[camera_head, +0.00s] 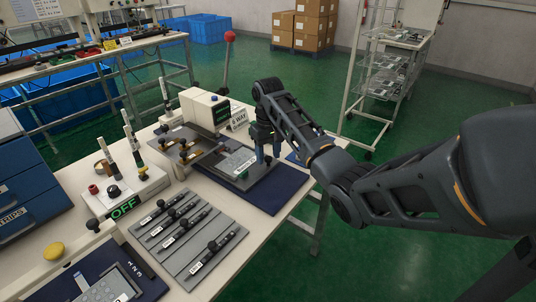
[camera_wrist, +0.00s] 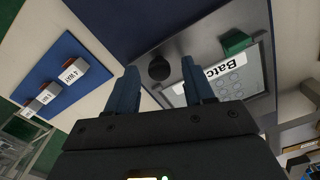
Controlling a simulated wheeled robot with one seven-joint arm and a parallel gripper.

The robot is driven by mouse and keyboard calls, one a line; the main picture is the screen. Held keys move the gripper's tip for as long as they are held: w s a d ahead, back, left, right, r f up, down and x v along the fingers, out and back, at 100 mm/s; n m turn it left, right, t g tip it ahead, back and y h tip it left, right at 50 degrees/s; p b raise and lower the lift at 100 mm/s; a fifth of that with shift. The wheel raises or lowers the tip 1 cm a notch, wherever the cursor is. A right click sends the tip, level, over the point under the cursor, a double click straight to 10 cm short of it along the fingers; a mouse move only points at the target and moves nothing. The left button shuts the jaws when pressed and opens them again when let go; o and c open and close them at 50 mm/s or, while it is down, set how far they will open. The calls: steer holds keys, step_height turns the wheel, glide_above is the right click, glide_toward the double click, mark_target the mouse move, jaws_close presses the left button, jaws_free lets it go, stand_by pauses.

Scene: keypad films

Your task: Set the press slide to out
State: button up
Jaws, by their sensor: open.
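The press has a white head (camera_head: 203,108) and a lever with a red ball (camera_head: 229,36). In front of it lies a dark slide plate bearing a grey keypad film (camera_head: 237,162) with a "Batch" label, which also shows in the wrist view (camera_wrist: 236,80). The film is clear of the press head. A round black knob (camera_wrist: 158,68) stands on the slide's grey surface. My gripper (camera_head: 265,160) points down over the slide's right side. In the wrist view my gripper (camera_wrist: 160,78) is open and empty, with the knob seen between its blue fingertips. Contact cannot be told.
A dark blue mat (camera_head: 268,198) lies by the slide. A grey board (camera_head: 190,262) with several black-knobbed sliders is at the front. A white box (camera_head: 125,190) with an "OFF" sign (camera_head: 123,208) stands left. A "6 WAY" sign (camera_head: 238,118) stands behind my gripper.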

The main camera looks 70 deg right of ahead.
steer(key=shift+f, duration=0.25)
jaws_close()
stand_by(0.3)
steer(key=shift+d, duration=0.1)
